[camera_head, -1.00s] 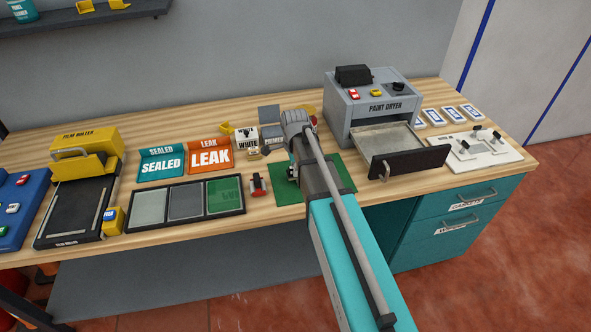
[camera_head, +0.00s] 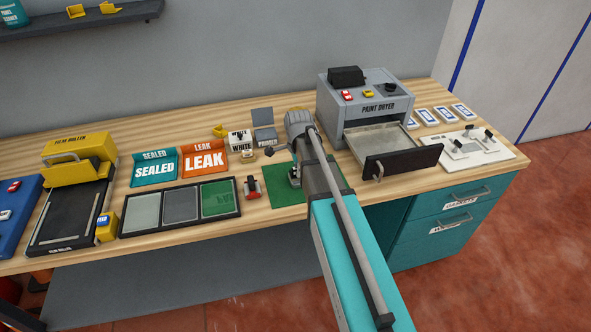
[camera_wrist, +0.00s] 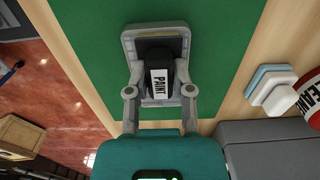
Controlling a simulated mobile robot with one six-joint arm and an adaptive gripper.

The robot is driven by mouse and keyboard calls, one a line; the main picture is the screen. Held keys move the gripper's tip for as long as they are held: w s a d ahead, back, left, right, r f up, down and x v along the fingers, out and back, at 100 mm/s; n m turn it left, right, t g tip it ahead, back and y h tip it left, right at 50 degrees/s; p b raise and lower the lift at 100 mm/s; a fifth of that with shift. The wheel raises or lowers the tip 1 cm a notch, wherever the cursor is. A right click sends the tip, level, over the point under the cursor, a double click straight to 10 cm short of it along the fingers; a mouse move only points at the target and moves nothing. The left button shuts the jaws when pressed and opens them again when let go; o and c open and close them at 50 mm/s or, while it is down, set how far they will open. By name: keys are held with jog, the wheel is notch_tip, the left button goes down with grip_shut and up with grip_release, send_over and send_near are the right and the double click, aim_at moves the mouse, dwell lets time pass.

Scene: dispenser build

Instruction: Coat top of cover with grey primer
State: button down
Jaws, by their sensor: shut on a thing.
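In the wrist view my gripper (camera_wrist: 161,72) is shut on a dark handle with a white label reading PAINT (camera_wrist: 160,82). Beyond the handle is a grey rectangular piece (camera_wrist: 130,45) with a dark middle and a pale strip at its far edge, over the green mat (camera_wrist: 90,35). I cannot tell whether this piece is the cover, part of the held tool, or both overlapping, nor whether they touch. In the head view my arm hides most of this spot; part of the green mat (camera_head: 282,192) shows, with a small grey part (camera_head: 294,176) beside the arm.
A black three-part tray (camera_head: 161,230) lies left of the mat, with a red-and-black item (camera_head: 252,188) between. A paint dryer (camera_head: 365,108) with its drawer (camera_head: 402,160) out stands right. A red-and-white can (camera_wrist: 309,92) and a grey box (camera_wrist: 270,150) are right in the wrist view.

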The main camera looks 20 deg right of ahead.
jog(key=shift+d, duration=0.2)
jog(key=shift+d, duration=1.4)
jog(key=shift+d, duration=1.5)
jog(key=shift+w+d, duration=0.1)
jog(key=shift+d, duration=1.45)
jog(key=shift+f, duration=0.1)
jog(key=shift+a, duration=0.2)
jog(key=shift+a, duration=1.4)
